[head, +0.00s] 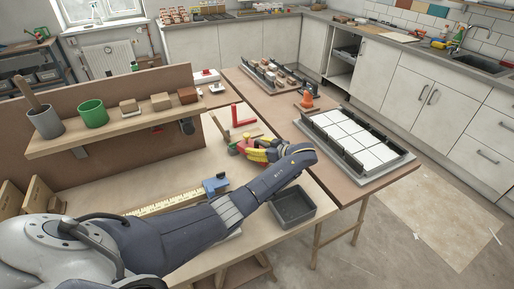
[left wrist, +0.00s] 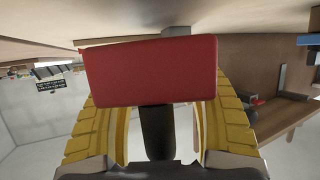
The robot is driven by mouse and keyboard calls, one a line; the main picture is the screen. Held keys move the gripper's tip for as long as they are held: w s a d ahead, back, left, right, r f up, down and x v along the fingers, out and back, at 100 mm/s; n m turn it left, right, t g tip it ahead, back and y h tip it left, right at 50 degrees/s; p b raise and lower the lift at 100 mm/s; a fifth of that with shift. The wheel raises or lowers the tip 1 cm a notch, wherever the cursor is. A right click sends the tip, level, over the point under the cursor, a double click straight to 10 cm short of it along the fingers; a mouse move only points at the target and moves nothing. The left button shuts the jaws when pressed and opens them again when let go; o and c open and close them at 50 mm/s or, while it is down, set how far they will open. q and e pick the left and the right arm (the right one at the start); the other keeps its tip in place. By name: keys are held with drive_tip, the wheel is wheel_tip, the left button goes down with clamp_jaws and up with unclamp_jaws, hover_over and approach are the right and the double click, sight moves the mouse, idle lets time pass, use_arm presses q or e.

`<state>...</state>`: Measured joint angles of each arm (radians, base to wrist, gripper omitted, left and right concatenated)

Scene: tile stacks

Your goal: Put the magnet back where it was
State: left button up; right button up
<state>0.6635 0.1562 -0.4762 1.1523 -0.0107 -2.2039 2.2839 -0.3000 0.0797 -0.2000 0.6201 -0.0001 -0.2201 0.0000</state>
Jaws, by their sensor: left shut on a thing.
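My left gripper (head: 262,151), with yellow fingers, is above the wooden workbench (head: 140,180), near its far right edge. It is shut on a red block with a dark grip, which looks to be the magnet (left wrist: 150,72). The red face fills the upper middle of the left wrist view, with a yellow finger on each side. In the head view the magnet (head: 243,143) shows only as a small red patch beside the fingers, partly hidden. I cannot tell whether it touches the bench. My right gripper is not in view.
A shelf (head: 110,134) on a brown board holds a grey pot, a green cup (head: 92,113) and blocks. A red L-shaped square (head: 240,118) lies behind the gripper. A dark tray (head: 292,207) sits at the bench's right edge. White tiles (head: 355,138) fill a rack at right.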

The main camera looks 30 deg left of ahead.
use_arm(q)
drive_tip(key=o, duration=1.6)
drive_tip(key=shift+f, duration=0.1)
drive_tip(key=shift+c, duration=0.2)
drive_tip(key=shift+r, duration=0.55)
drive_tip(key=v, duration=1.2)
